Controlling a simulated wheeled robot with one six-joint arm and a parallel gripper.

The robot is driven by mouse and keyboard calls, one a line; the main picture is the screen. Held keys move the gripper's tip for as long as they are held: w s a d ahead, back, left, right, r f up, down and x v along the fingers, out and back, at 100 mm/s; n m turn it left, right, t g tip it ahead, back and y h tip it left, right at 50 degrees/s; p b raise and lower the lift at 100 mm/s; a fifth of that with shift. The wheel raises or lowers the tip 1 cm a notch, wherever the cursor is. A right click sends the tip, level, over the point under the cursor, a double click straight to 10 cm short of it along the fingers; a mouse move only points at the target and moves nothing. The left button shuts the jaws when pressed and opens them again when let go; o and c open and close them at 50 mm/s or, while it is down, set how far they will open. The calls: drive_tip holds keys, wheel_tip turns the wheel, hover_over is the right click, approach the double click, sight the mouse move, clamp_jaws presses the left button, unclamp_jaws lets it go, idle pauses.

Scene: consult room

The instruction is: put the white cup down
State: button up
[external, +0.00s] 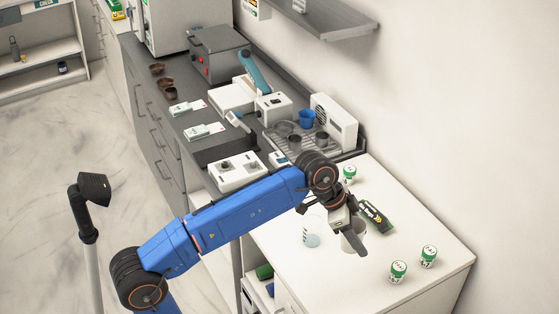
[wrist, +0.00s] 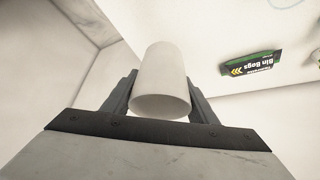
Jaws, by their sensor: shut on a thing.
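The white cup (wrist: 161,75) is held between the two dark fingers of my gripper (wrist: 160,100) in the wrist view. In the external view the cup (external: 347,243) is partly hidden behind a finger of my gripper (external: 352,238). The gripper is over the white counter (external: 400,210) at the right, pointing down. I cannot tell whether the cup's base touches the counter or hangs a little above it.
A clear beaker (external: 311,235) stands just left of the cup. A dark bin bags pack (external: 375,217) lies close behind it.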

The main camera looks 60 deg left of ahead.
drive_tip(key=a+n+y, duration=0.4)
drive_tip(key=a+n, duration=0.5)
drive_tip(key=a, duration=3)
drive_tip(key=shift+t, duration=0.4)
drive_tip(key=f, duration=1.5)
drive_tip(key=shift+d, duration=0.3)
drive_tip(key=shift+f, duration=0.2)
drive_tip(key=o, duration=1)
drive_tip(key=shift+o, duration=0.2)
drive_tip(key=v, duration=1.2)
drive_tip(key=shift+d, duration=0.25)
drive_tip(key=shift+r, duration=0.1)
